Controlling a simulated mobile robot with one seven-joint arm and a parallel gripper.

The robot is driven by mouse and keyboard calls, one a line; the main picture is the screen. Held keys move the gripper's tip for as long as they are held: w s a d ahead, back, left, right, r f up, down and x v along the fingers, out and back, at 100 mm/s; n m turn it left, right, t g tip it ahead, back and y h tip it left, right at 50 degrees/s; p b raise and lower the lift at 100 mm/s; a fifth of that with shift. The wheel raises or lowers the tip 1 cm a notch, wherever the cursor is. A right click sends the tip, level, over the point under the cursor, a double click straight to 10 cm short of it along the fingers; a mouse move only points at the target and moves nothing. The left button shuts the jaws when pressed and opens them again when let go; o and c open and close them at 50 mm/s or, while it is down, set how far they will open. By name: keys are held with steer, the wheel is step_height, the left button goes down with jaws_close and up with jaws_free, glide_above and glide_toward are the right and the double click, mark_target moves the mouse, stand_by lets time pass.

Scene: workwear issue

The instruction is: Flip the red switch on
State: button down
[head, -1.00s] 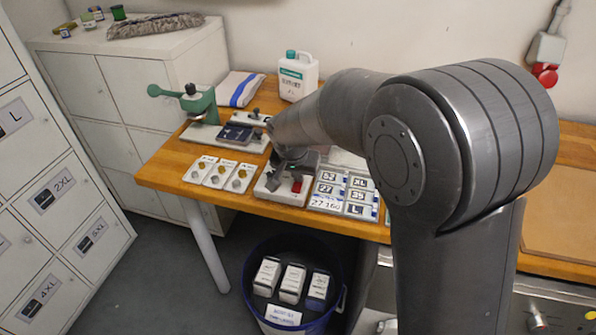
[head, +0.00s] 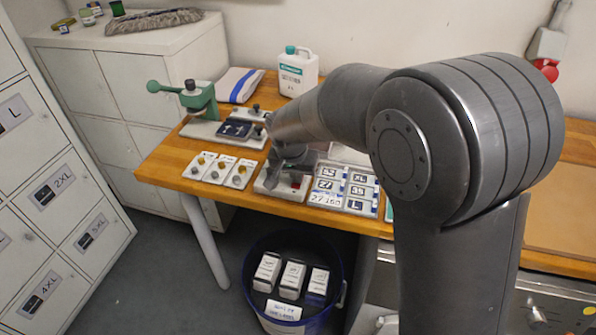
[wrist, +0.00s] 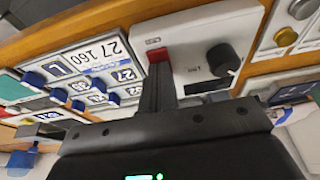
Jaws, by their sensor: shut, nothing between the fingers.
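The red switch (wrist: 158,55) sits on a white control box (wrist: 190,38) beside a black knob (wrist: 222,57) in the wrist view. My gripper (wrist: 157,72) is shut and empty, with its fingertips right at the red switch and covering part of it. I cannot tell whether they touch it. In the head view my gripper (head: 278,178) is low over the white box (head: 266,190) at the table's front edge. Only a small bit of the red switch (head: 296,185) shows there. Whether the switch is on or off cannot be made out.
Number and letter label plates (head: 343,188) lie just right of the box. White cards with round pieces (head: 220,171) lie to its left. A green press (head: 198,100) and a white jug (head: 297,72) stand behind. A blue bin (head: 253,300) with boxes is below the table edge.

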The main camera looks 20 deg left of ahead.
steer(key=shift+r, duration=0.1)
steer(key=shift+r, duration=0.25)
steer(key=v, duration=1.3)
steer(key=shift+r, duration=0.15)
steer(key=shift+w+r+t, duration=0.2)
steer(key=shift+w+t, duration=0.1)
steer(key=shift+w, duration=0.3)
steer(key=x, duration=1.4)
steer(key=shift+s+f, duration=0.15)
steer(key=shift+s, duration=0.25)
